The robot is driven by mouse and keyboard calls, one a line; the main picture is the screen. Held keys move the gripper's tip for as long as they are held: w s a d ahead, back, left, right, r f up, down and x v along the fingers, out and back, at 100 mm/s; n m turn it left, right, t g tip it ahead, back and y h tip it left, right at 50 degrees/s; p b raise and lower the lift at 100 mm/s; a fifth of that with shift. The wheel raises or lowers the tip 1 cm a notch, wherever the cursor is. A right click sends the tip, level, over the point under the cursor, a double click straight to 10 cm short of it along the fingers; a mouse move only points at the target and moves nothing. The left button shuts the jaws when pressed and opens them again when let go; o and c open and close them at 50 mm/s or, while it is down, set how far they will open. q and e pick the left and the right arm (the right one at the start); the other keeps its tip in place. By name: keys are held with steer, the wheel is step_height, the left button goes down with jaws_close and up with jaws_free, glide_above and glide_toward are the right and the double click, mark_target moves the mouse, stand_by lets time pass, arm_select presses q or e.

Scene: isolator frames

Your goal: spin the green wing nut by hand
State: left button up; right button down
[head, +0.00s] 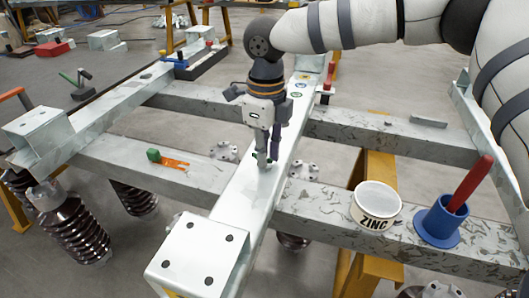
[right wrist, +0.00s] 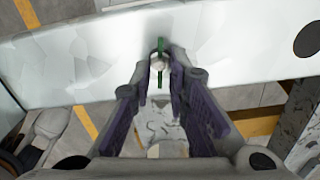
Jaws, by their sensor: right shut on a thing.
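The green wing nut (right wrist: 160,46) sits on a pale bolt end on the middle galvanized beam (head: 240,205). In the right wrist view its two wings stand in line, one up and one down in the picture, between my fingertips. In the head view only a bit of its green (head: 255,155) shows beside the fingers. My right gripper (head: 264,160) points down at the beam and is shut on the wing nut; it also shows in the right wrist view (right wrist: 160,68). The exact finger contact is partly hidden. My left gripper is not in view.
A white ZINC pot (head: 375,206) and a blue holder (head: 440,221) with a red handle (head: 470,185) stand on the near cross beam at right. A small green piece (head: 153,155) lies by an orange patch at left. Brown ribbed insulators (head: 78,232) hang below the left side.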

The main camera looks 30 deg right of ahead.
steer(key=shift+s+f, duration=0.1)
steer(key=shift+f, duration=0.1)
steer(key=c, duration=1.7)
jaws_free()
steer(key=shift+r, duration=0.1)
step_height(320, 180, up, 12)
